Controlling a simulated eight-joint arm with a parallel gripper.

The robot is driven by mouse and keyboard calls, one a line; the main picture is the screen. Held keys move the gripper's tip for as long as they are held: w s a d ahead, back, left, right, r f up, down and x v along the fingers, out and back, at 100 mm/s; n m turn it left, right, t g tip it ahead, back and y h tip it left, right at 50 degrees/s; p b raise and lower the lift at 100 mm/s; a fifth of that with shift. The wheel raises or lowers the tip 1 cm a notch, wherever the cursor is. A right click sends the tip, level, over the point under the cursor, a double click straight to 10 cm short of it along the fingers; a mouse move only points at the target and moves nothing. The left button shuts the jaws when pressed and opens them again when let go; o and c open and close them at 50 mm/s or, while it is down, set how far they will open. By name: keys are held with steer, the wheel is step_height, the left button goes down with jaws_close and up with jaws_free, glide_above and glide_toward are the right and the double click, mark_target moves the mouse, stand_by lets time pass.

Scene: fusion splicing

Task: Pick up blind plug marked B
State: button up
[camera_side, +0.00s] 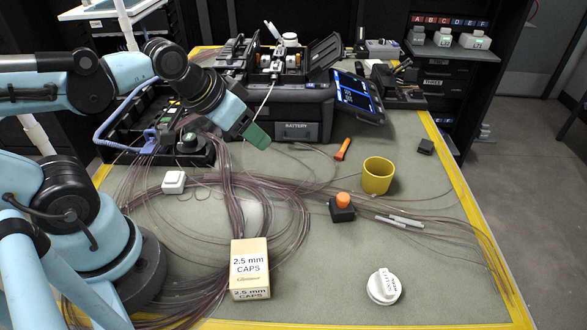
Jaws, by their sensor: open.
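No plug with a readable B mark shows clearly. On the shelf (455,52) at the upper right, a strip of letter labels (449,21) including A, B, C and D runs above several small pale blocks. One pale block (443,37) stands near the B label; I cannot tell whether it is a blind plug. My gripper (257,130) is over the back left of the mat, in front of the splicer and far left of the shelf. Its green end points down and to the right. It is open, with nothing seen held in it.
The splicer (296,131) marked BATTERY stands at the back. Loose fibres cover the left of the mat (330,270).

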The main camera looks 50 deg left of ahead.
steer(key=m+g+h, duration=0.7)
steer(key=m+h, duration=0.5)
steer(key=m, duration=0.5)
glide_toward(342, 195)
steer(key=shift+m, duration=0.3)
steer(key=x, duration=0.9)
steer(key=shift+c, duration=0.5)
jaws_close()
